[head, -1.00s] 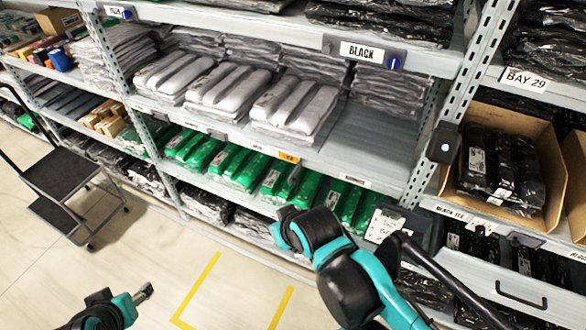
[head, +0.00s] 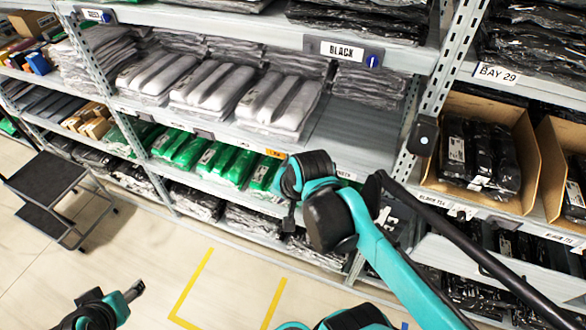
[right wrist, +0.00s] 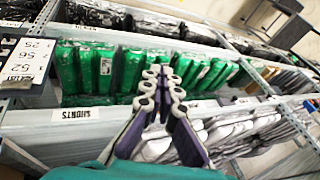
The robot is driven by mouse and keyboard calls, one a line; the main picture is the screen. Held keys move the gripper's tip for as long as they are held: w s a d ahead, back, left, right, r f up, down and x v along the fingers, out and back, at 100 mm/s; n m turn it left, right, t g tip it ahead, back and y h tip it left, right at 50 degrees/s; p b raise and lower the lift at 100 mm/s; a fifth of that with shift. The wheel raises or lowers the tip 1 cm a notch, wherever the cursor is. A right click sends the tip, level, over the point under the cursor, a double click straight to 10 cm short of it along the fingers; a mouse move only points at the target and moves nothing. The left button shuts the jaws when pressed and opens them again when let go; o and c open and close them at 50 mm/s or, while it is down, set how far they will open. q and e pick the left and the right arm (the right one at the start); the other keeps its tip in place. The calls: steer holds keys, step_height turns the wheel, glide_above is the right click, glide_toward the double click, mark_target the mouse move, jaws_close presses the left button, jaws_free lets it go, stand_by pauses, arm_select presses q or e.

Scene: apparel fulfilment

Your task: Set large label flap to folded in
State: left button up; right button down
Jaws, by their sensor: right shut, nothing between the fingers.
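I cannot tell for certain which part is the large label flap. A white printed card (right wrist: 25,65) hangs at the left of the right wrist view, its text upside down. A dark holder with a white card (head: 384,214) shows partly behind my right arm in the head view. My right gripper (right wrist: 160,75) is shut and empty, in front of the green packs, apart from the card in the picture. In the head view its fingers (head: 291,216) are small and dark at the lower shelf. My left gripper (head: 135,290) is at the lower left, far from the shelf; its jaws are unclear.
Green packs (head: 232,162) fill a lower shelf, under grey and white bagged garments (head: 275,105). A BLACK label (head: 341,50) is on the upper shelf edge. An upright (head: 440,95) and cartons (head: 530,165) stand right. A step stool (head: 45,190) stands left on open floor.

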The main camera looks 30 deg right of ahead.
steer(key=w+d+r+m+g+y+p, duration=0.2)
steer(key=d+m+p, duration=0.3)
steer(key=d+m, duration=0.9)
steer(key=w+m, duration=0.1)
steer(key=m, duration=0.4)
steer(key=shift+w+d+m, duration=0.2)
steer(key=shift+d+m, duration=0.05)
steer(key=shift+m, duration=0.05)
steer(key=shift+r, duration=0.1)
steer(key=w+a+f+b, duration=0.4)
steer(key=w+f, duration=0.2)
steer(key=f, duration=0.3)
steer(key=shift+w+f, duration=0.15)
steer(key=shift+f, duration=0.1)
